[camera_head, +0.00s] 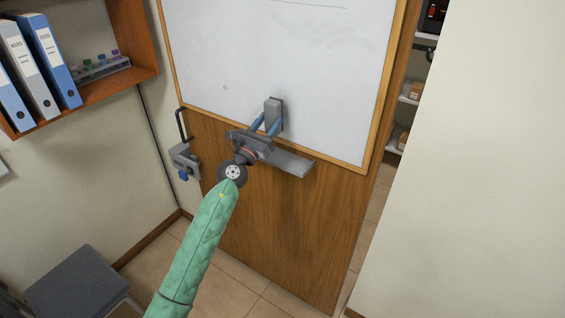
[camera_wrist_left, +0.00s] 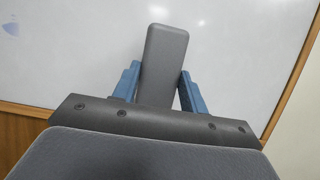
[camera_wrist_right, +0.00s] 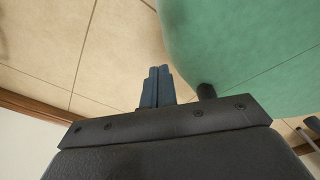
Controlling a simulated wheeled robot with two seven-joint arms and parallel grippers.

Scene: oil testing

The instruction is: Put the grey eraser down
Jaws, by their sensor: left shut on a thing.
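The grey eraser (camera_head: 272,114) is an upright grey block in front of the lower part of the whiteboard (camera_head: 290,50). My left gripper (camera_head: 268,124) is shut on it, with one blue finger on each side. The left wrist view shows the eraser (camera_wrist_left: 164,62) standing out past the fingers, with the board behind it. Whether it touches the board I cannot tell. A grey ledge (camera_head: 288,163) sticks out below the board, under and right of the gripper. My right gripper (camera_wrist_right: 157,85) shows only in the right wrist view, fingers together and empty, above the floor.
The board is on a wooden door (camera_head: 290,220) with a handle and lock (camera_head: 184,158) on its left. A shelf with binders (camera_head: 38,60) is at upper left. A grey stool (camera_head: 80,280) stands at lower left. A pale wall (camera_head: 480,180) fills the right.

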